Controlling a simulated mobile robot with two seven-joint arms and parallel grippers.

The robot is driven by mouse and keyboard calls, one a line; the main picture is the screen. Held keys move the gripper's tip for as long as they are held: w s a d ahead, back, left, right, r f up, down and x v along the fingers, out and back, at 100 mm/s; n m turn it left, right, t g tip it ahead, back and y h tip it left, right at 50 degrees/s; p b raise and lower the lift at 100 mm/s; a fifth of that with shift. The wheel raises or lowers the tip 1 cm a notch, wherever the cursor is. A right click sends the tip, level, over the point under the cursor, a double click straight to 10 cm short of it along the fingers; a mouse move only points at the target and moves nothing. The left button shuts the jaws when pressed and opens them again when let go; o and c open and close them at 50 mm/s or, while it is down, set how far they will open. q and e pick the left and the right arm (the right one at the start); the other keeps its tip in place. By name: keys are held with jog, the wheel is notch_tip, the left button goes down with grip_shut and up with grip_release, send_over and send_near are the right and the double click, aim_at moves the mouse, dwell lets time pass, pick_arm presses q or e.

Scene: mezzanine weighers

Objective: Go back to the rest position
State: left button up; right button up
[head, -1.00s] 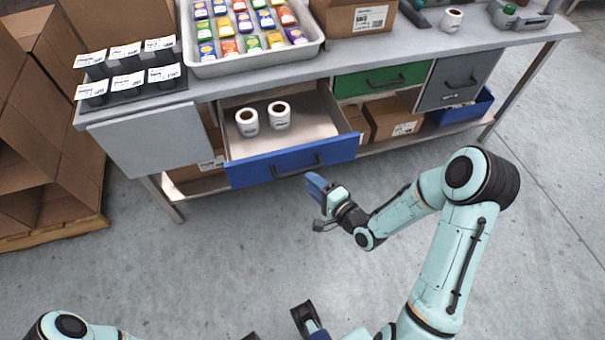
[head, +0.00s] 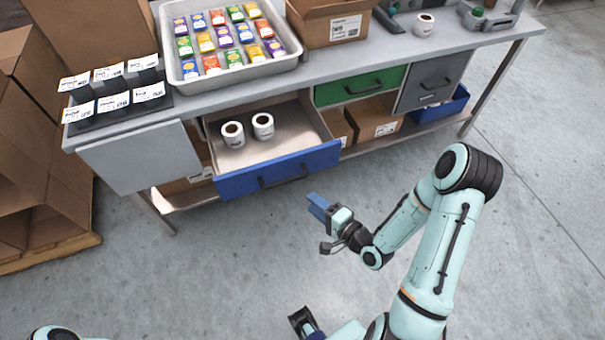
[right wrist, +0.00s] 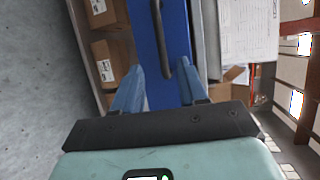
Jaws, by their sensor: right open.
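My right gripper (head: 318,206) hangs in the air in front of the open blue-fronted drawer (head: 275,170), to the right of the drawer handle and apart from it. Its blue fingers are open and empty in the right wrist view (right wrist: 157,88), with the drawer front and its dark handle (right wrist: 163,45) seen beyond them. Two white rolls (head: 233,133) stand upright in the drawer.
The workbench (head: 390,58) carries a tray of colourful packets (head: 290,52), a label rack (head: 60,118), a cardboard box (head: 328,34) and another roll (head: 424,25). Green (head: 360,85) and grey drawers are shut. Cardboard boxes on a pallet stand at the left. The floor in front is clear.

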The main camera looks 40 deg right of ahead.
jog(key=s+a+f+n+g+y+p, duration=0.1)
jog(key=s+a+f+n+g+p, duration=0.3)
jog(key=a+f+n+g, duration=0.7)
pick_arm(q)
notch_tip(320, 180, up, 6)
jog(key=w+p, duration=0.1)
jog(key=w, duration=0.1)
jog(key=shift+w+f, duration=0.15)
jog(key=shift+w, duration=0.05)
pick_arm(e)
jog(key=s+a+f+n+g, duration=0.1)
jog(key=s+a+f+g, duration=0.1)
jog(key=s, duration=0.5)
jog(key=s+a+f+n+g, duration=0.1)
jog(key=s+a+f+g, duration=0.1)
jog(key=s, duration=0.5)
notch_tip(320, 180, down, 2)
jog(key=shift+a+f+g, duration=0.25)
jog(key=shift+g, duration=0.65)
pick_arm(q)
jog(key=shift+d, duration=0.1)
pick_arm(e)
jog(key=shift+d, duration=0.1)
